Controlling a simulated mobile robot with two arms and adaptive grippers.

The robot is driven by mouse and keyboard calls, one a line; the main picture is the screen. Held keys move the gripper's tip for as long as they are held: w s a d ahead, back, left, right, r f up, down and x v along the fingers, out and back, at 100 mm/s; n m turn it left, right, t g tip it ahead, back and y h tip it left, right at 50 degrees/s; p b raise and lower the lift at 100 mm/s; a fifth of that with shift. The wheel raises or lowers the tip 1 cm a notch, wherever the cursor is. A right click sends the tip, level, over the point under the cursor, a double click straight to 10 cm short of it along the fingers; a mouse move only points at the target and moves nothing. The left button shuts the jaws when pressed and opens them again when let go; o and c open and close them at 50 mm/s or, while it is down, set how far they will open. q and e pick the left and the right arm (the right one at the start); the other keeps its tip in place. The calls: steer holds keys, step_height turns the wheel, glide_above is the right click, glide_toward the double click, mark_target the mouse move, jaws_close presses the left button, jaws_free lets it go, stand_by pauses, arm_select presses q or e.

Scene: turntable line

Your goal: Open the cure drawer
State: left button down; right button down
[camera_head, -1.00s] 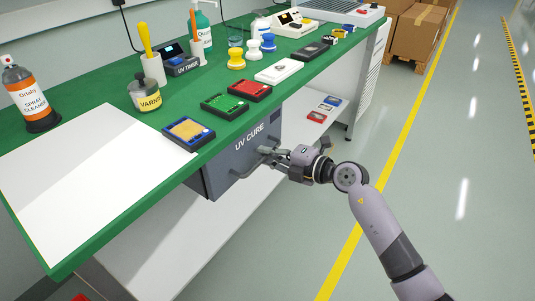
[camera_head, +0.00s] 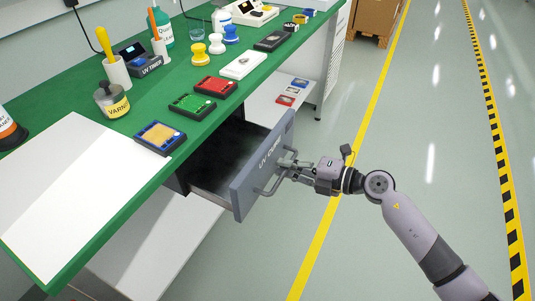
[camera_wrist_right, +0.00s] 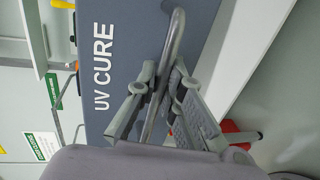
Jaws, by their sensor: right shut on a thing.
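The UV CURE drawer (camera_head: 262,170) is pulled well out from under the green bench, and its dark inside (camera_head: 222,150) shows no object that I can make out. Its grey front panel also shows in the right wrist view (camera_wrist_right: 105,35), with a bar handle (camera_wrist_right: 173,45) across it. My right gripper (camera_head: 288,170) is at the handle, and its fingers (camera_wrist_right: 158,100) are closed around the bar. My left gripper is in neither view.
The green bench top (camera_head: 75,110) holds a white sheet, coloured trays in blue, green and red (camera_head: 217,86), a varnish jar (camera_head: 111,100) and a UV timer (camera_head: 140,58). A lower shelf (camera_head: 275,110) holds small cards. Open floor (camera_head: 425,150) lies at the right.

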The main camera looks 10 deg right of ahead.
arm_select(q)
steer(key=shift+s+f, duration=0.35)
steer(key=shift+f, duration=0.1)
arm_select(e)
steer(key=f+v, duration=0.1)
steer(key=v, duration=0.7)
steer(key=shift+s+d+f, duration=0.2)
steer(key=shift+d+f, duration=0.05)
steer(key=shift+f, duration=0.15)
steer(key=c, duration=1.7)
jaws_free()
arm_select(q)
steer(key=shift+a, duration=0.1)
arm_select(e)
steer(key=v, duration=1.2)
